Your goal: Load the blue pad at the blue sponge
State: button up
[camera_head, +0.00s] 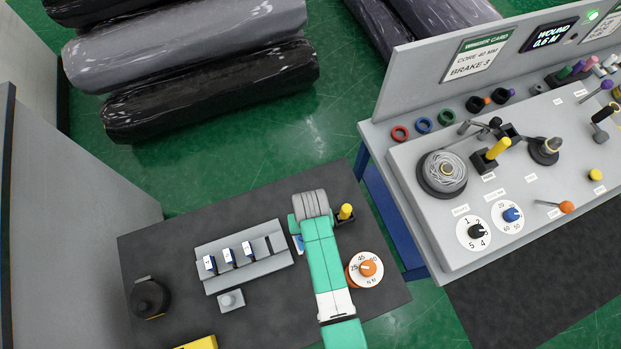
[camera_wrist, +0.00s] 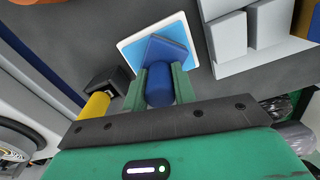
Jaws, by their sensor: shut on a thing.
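My gripper (camera_wrist: 159,84) is shut on the round blue handle of the blue pad (camera_wrist: 166,48), seen in the wrist view. The pad's flat dark blue head sits over the blue sponge (camera_wrist: 178,26), a light blue square with a white border on the dark mat. I cannot tell whether pad and sponge touch. In the head view my arm hides the gripper and most of the pad; only a sliver of the sponge (camera_head: 299,244) shows left of the arm.
A grey rack (camera_head: 221,282) with several slots, blue-and-white pieces in three and one empty, stands left of the arm. A yellow-handled block (camera_head: 345,213) and a white dial with an orange knob (camera_head: 367,268) are close on the right. The control console (camera_head: 439,245) stands further right.

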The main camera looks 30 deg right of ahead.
jog(key=shift+f, duration=0.6)
dwell(2.0)
notch_tip(320, 180, up, 7)
jog(key=p, duration=0.6)
jog(key=shift+r+p, duration=0.2)
jog(key=shift+p, duration=0.2)
jog(key=shift+f, duration=0.1)
